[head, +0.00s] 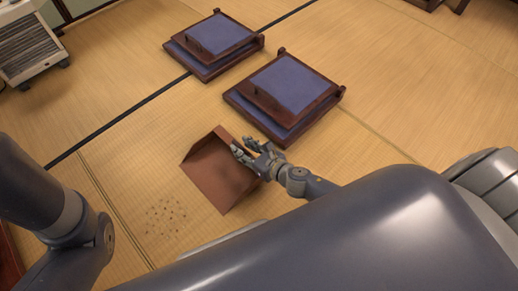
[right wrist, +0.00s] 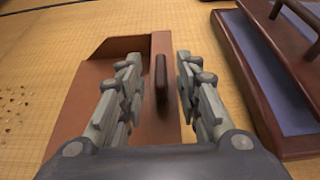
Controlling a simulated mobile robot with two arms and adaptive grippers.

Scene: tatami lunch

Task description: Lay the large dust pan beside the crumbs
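The large dust pan (head: 213,172) is a reddish-brown, wide scoop that appears to rest on the tatami. Its dark upright handle (right wrist: 161,78) shows in the right wrist view. My right gripper (head: 243,149) is at the pan's right-hand side. In the right wrist view its two open fingers (right wrist: 157,68) stand on either side of the handle, with a gap on each side. The crumbs (head: 165,215) are small dark specks on the mat, left of and nearer to me than the pan. My left arm shows at the left edge of the head view, but its gripper is out of view.
Two low wooden seats with blue cushions stand beyond the pan, the nearer one (head: 285,95) close to it and the other (head: 215,42) farther back. A grey-white cabinet on casters (head: 27,45) stands at the far left. The tatami around the crumbs is clear.

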